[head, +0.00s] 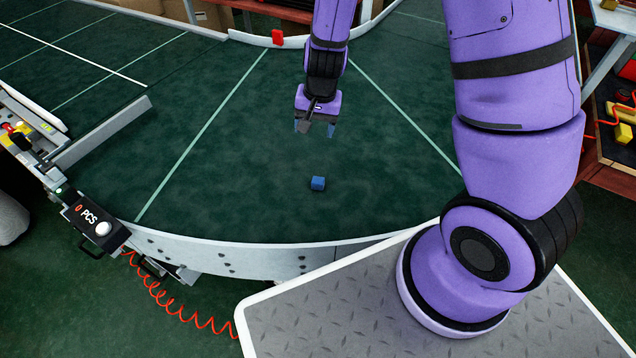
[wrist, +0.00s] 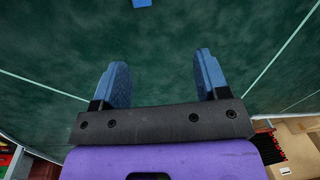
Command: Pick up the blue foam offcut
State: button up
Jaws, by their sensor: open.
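The blue foam offcut (head: 317,183) is a small blue block lying on the dark green belt of the curved conveyor (head: 240,160), near its front edge. In the wrist view the offcut (wrist: 142,3) shows at the top edge, partly cut off by the frame. My gripper (head: 316,126) is above the belt, behind the offcut in the head view and apart from it. In the wrist view my gripper (wrist: 158,80) has its two blue fingers spread, with only belt between them.
A white metal rim (head: 250,256) runs along the conveyor's front. A grey guide bar (head: 100,132) and a counter box (head: 92,222) stand at the left. The belt around the offcut is clear.

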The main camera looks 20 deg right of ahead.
jog(key=m+h, duration=0.1)
send_near(319, 179)
jog(key=shift+g, duration=0.4)
jog(key=shift+w+a+f, duration=0.1)
jog(key=shift+w+f, duration=0.05)
jog(key=shift+f, duration=1.6)
jog(key=shift+w+d+f, duration=0.1)
jog(key=shift+w+f, duration=0.05)
jog(key=shift+f, duration=1.6)
jog(key=shift+w+a+f, duration=0.1)
jog(key=shift+w+f, duration=0.05)
jog(key=shift+f, duration=1.6)
jog(key=c, duration=1)
